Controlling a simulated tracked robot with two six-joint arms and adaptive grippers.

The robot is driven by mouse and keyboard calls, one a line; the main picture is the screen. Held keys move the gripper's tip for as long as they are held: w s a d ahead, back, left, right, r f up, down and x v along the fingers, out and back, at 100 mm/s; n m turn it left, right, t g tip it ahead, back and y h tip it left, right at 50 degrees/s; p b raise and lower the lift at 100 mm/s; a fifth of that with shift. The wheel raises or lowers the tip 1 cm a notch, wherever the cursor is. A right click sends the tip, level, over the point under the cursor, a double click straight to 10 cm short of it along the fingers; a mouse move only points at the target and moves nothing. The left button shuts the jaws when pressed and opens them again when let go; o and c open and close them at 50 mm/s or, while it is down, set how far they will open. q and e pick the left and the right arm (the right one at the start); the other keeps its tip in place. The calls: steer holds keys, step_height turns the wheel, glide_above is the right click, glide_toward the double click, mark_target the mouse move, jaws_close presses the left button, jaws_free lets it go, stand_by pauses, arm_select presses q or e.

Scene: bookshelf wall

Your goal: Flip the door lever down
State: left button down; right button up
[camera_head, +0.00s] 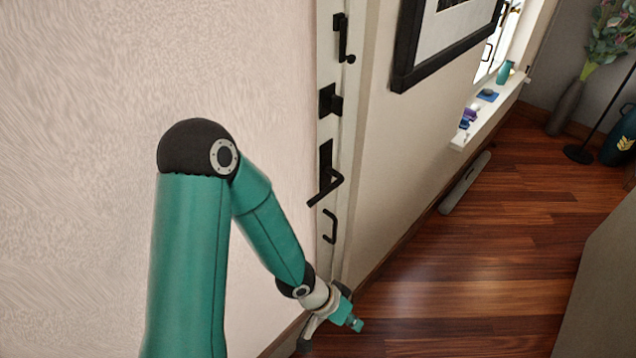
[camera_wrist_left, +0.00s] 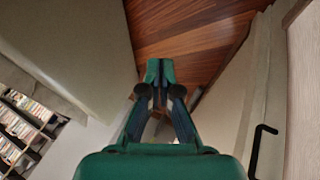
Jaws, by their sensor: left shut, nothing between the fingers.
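The black door lever (camera_head: 325,178) sits on a narrow white door strip in the head view, with its arm angled out from a tall backplate. My left gripper (camera_head: 352,323) is below it, near the strip's foot, shut, empty and apart from it. In the left wrist view my left gripper's fingertips (camera_wrist_left: 160,70) are together with nothing between them. A bent black handle (camera_wrist_left: 262,148) shows at the right edge there; I cannot tell which fitting it is. My right gripper is not in view.
Other black fittings share the strip: a latch (camera_head: 342,38), a square knob (camera_head: 329,100) and a pull handle (camera_head: 330,227). A framed picture (camera_head: 440,45) hangs to the right. A white sill (camera_head: 490,112) holds small objects. The wooden floor (camera_head: 470,260) is mostly clear.

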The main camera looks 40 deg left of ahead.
arm_select(q)
steer(key=w+a+r+m+t+y+p, duration=0.1)
steer(key=w+a+r+t+p, duration=0.1)
steer(key=a+r, duration=0.5)
steer(key=w+a+r+m+t+y+p, duration=0.1)
steer(key=w+a+r+t+p, duration=0.15)
steer(key=r, duration=0.75)
steer(key=n+t+y+p, duration=0.1)
steer(key=t+y+p, duration=0.2)
glide_toward(318, 197)
step_height(318, 197, up, 7)
steer(key=shift+s+d+g, duration=0.1)
steer(key=shift+s+g, duration=0.1)
steer(key=shift+g, duration=0.05)
steer(key=shift+w+b, duration=0.1)
steer(key=shift+b, duration=0.25)
steer(key=b+x, duration=0.3)
steer(key=x, duration=0.1)
steer(key=f+b+x, duration=0.1)
steer(key=b+x, duration=0.2)
steer(key=s+b+x, duration=0.1)
steer(key=b+x, duration=0.2)
steer(key=x, duration=0.1)
steer(key=shift+w+f, duration=0.25)
steer(key=shift+f, duration=0.1)
steer(key=shift+w+f+b, duration=0.1)
steer(key=shift+f+b, duration=0.8)
steer(key=shift+b, duration=0.2)
